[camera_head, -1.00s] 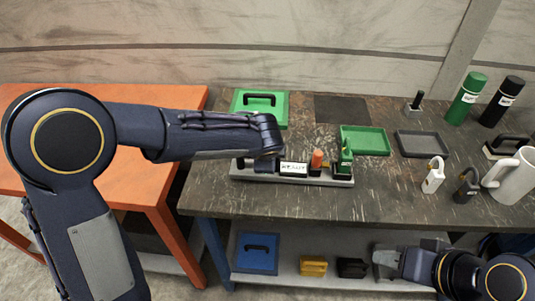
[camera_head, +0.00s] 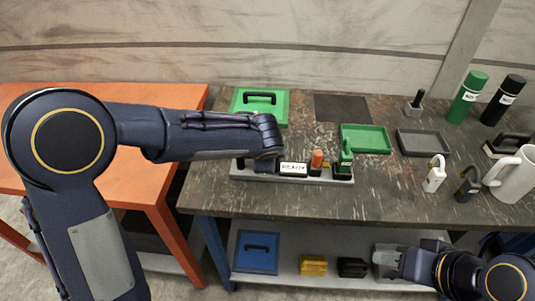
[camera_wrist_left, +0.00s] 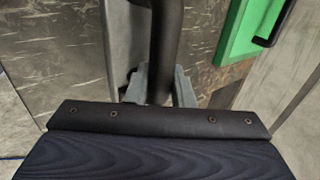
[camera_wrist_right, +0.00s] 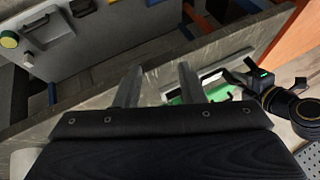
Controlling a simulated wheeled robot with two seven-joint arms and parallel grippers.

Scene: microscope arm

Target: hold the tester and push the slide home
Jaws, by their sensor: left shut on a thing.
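The tester (camera_head: 293,169) is a long grey base with dark blocks, a white label, an orange-red knob (camera_head: 317,158) and a green upright part (camera_head: 345,157) at its right end. It lies near the front edge of the dark bench. I cannot tell which part is the slide. My left gripper (camera_wrist_left: 163,88) is shut on a dark round bar (camera_wrist_left: 163,45) at the tester's left part. My left wrist hides that hold in the head view. My right gripper (camera_head: 378,262) is low before the bench front, away from the tester. Its fingers (camera_wrist_right: 158,85) are apart and empty.
A green tray (camera_head: 364,139) and a grey tray (camera_head: 422,144) lie behind and right of the tester. A green case (camera_head: 260,106) stands behind it. Padlocks, a white mug (camera_head: 512,175) and bottles stand at the right. A lower shelf holds a blue case (camera_head: 257,252).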

